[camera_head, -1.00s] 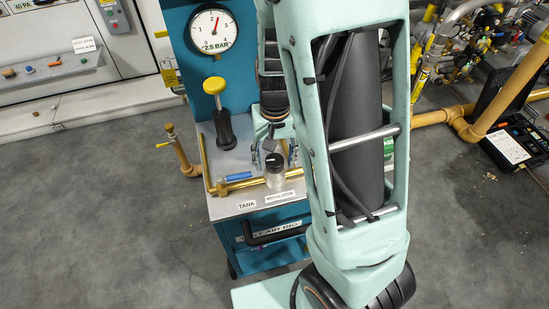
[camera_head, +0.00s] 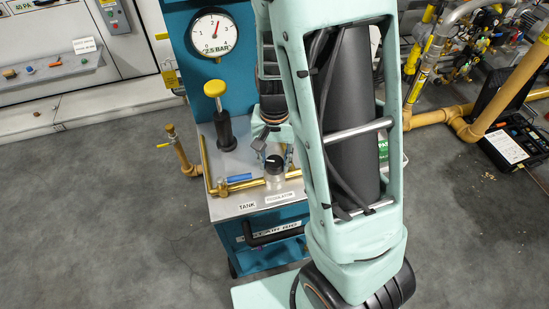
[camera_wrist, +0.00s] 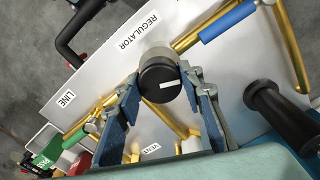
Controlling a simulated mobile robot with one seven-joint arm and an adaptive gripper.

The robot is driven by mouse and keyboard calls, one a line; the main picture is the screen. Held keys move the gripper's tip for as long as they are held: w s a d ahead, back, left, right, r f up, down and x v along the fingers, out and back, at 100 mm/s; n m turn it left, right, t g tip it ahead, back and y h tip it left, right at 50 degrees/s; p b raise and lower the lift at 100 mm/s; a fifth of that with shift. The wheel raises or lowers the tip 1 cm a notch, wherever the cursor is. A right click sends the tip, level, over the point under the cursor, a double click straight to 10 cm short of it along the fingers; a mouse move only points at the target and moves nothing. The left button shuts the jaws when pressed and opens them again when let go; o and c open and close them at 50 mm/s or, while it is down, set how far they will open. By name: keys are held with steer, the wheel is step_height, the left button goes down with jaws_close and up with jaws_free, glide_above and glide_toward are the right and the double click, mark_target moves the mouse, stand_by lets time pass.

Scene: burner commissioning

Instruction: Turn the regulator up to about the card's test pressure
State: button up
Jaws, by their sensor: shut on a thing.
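The regulator knob (camera_head: 275,163) is black with a white mark, on a clear body above the bench label "REGULATOR". It also shows in the wrist view (camera_wrist: 160,80), with its white mark nearly level. My gripper (camera_wrist: 162,86) is shut on the knob, one blue finger at each side. In the head view my gripper (camera_head: 274,146) is partly hidden by my arm. The pressure gauge (camera_head: 214,33) has a white dial marked 0 to 4 and a "2.5 BAR" label. Its needle points up and slightly right, around 2 or a little past; the exact reading is unclear.
A yellow-topped black plunger (camera_head: 220,115) stands behind the knob on the bench (camera_head: 232,208). A blue-handled brass valve (camera_head: 238,178) lies left of the knob. A black bar handle (camera_head: 275,234) juts from the bench front. Open floor lies to the left.

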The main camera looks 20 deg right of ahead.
mark_target(274, 161)
stand_by(0.3)
steer(key=o, duration=1.2)
steer(key=shift+c, duration=0.2)
step_height(274, 161, up, 12)
